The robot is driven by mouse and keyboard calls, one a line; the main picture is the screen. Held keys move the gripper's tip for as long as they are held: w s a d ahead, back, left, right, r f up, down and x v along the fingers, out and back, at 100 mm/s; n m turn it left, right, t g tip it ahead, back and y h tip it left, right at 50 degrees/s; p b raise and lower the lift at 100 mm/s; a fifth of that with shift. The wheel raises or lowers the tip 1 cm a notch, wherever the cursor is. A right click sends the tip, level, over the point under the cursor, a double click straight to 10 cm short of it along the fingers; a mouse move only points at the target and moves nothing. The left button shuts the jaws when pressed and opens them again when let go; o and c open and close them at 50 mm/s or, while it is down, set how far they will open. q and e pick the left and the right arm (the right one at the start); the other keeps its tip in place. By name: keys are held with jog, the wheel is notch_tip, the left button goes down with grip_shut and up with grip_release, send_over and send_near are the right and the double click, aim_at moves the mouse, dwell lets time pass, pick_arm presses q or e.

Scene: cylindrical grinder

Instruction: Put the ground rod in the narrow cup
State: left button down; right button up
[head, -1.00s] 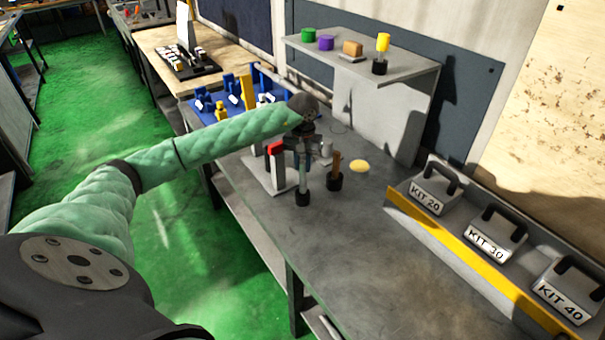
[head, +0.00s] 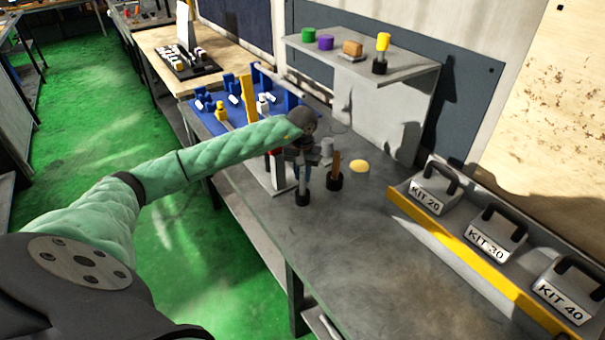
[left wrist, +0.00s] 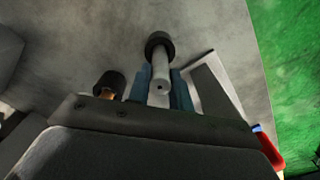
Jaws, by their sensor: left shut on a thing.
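My left gripper (head: 304,167) is shut on the ground rod (head: 303,184), a slim grey rod held upright. In the left wrist view the rod (left wrist: 160,72) stands between the bluish fingers (left wrist: 160,90), its near end face towards the camera. Its far end meets the narrow black cup (left wrist: 159,41), whose dark rim shows around it. In the head view this cup (head: 302,199) stands on the bench directly under the rod. The rod's lower end seems inside the cup; how deep is hidden. My right gripper is not in view.
Just right stands another black cup (head: 334,182) with a brown rod. A grey stand with a red part (head: 276,152) is close on the left. KIT boxes (head: 434,195) line the right; the front bench is clear.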

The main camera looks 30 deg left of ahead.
pick_arm(q)
jog(key=c, duration=1.4)
grip_release()
jog(key=shift+o, duration=0.7)
jog(key=shift+r, duration=0.45)
jog(key=shift+r+b, duration=0.45)
jog(key=shift+r, duration=0.15)
notch_tip(320, 180, up, 10)
jog(key=b, duration=0.4)
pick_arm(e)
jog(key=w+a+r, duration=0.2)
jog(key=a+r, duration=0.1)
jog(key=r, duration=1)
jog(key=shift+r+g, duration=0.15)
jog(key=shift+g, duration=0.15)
